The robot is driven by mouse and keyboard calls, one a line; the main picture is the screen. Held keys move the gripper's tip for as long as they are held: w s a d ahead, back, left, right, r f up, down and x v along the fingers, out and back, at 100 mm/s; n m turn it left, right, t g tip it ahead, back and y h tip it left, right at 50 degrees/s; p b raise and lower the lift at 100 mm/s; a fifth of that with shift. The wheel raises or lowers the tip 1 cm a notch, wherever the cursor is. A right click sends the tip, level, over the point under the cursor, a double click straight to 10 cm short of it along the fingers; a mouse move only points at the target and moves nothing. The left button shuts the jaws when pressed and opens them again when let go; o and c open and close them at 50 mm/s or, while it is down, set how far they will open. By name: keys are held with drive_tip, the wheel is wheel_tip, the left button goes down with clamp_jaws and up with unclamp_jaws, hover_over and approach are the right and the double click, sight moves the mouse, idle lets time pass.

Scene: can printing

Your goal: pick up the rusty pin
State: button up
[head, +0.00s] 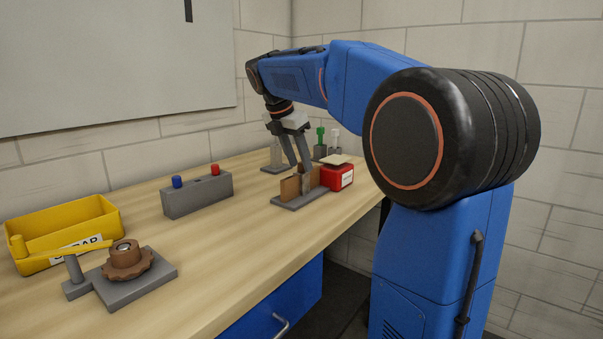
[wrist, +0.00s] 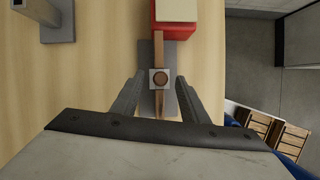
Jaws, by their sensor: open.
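A brown round end, which looks like the rusty pin (wrist: 160,78), shows in the wrist view inside a small square grey block. The block sits across a thin upright brown plate on a grey base (wrist: 171,53). In the head view this stand (head: 289,189) is near the table's far right part, with brown plates and a greyish post. My gripper (head: 300,168) is above the stand, fingers pointing down. In the wrist view its open fingers lie left and right of the block with gaps on both sides. How deep the fingertips reach is hard to tell.
A red box (head: 337,180) with a beige top stands close beside the stand. A grey block (head: 197,197) holds blue and red pegs. A yellow scrap bin (head: 41,264) and a brown toothed knob (head: 127,262) are at left. Green and white pieces stand behind.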

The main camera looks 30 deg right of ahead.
clamp_jaws()
wheel_tip(320, 180, up, 18)
drive_tip(key=shift+f, duration=0.2)
idle(1.9)
